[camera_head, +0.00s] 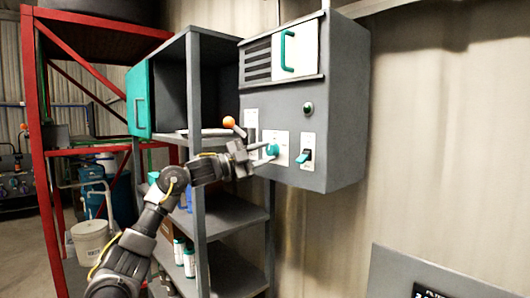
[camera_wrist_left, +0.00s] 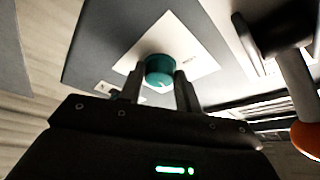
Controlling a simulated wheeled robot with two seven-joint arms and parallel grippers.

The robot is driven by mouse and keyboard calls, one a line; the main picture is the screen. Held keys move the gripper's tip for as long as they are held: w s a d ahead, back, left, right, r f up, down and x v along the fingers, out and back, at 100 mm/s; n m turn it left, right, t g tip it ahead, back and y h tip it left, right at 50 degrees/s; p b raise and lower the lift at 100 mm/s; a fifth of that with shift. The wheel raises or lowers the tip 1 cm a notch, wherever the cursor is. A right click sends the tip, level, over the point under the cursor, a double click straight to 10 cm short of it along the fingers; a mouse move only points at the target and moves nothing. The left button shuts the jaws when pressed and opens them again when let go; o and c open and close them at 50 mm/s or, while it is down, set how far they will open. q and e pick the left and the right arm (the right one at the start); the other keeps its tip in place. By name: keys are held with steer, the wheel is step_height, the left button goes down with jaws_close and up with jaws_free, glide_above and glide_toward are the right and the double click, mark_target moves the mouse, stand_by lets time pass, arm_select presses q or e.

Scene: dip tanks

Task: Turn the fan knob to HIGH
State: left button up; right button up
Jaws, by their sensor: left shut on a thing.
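The fan knob (camera_head: 271,149) is a small teal knob on a white plate (camera_head: 282,140) on the front of a grey wall box (camera_head: 345,100). My left gripper (camera_head: 262,152) reaches it from the left and is shut on it. In the left wrist view the teal knob (camera_wrist_left: 159,71) sits between the two fingers (camera_wrist_left: 158,88), in front of the white plate. The markings on the plate are too small to read, so the knob's setting cannot be told. My right gripper is not in view.
A teal-handled switch (camera_head: 304,156) and a dark green button (camera_head: 308,108) are right of the knob. An orange-balled lever (camera_head: 229,122) stands close to its left; its ball (camera_wrist_left: 306,138) shows in the wrist view. Grey shelving (camera_head: 197,130) with an open teal door (camera_head: 139,100) is at left.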

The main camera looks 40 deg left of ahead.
arm_select(q)
steer(key=m+g, duration=0.1)
steer(key=m, duration=0.2)
steer(key=r+m+g, duration=0.1)
steer(key=m, duration=0.2)
steer(key=shift+a, duration=0.15)
steer(key=shift+m+g, duration=0.8)
steer(key=shift+m, duration=0.8)
steer(key=shift+y, duration=0.3)
steer(key=o, duration=1)
steer(key=shift+c, duration=0.2)
steer(key=shift+s, duration=0.1)
steer(key=b+v, duration=0.2)
steer(key=v, duration=0.8)
steer(key=shift+s+a+b, duration=0.15)
steer(key=shift+s+b, duration=0.05)
steer(key=shift+b, duration=0.1)
